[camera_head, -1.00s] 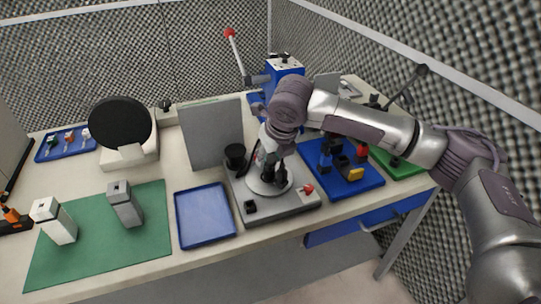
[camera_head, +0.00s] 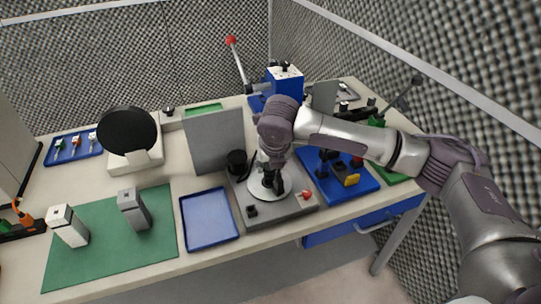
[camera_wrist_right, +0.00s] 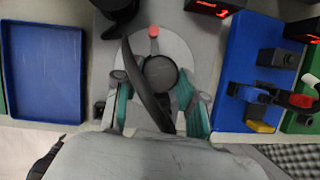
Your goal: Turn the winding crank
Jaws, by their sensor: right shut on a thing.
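The winding crank sits on a grey base unit (camera_head: 285,211) with a round pale disc (camera_head: 258,191) at the table's front middle. In the right wrist view, its round dark knob (camera_wrist_right: 160,74) stands above the pale disc (camera_wrist_right: 178,45), with a dark strip beside it. A small red-tipped pointer (camera_wrist_right: 153,32) lies at the disc's far side. My right gripper (camera_head: 270,184) reaches down over the disc. Its teal-padded fingers (camera_wrist_right: 158,100) flank the knob and are shut on the crank; the exact contact is partly hidden. My left gripper is out of view.
A blue tray (camera_head: 209,218) lies left of the base unit, and a blue board (camera_head: 327,193) with small parts lies right. A grey upright panel (camera_head: 215,142) stands behind. A green mat (camera_head: 105,255) with two grey blocks is at the front left.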

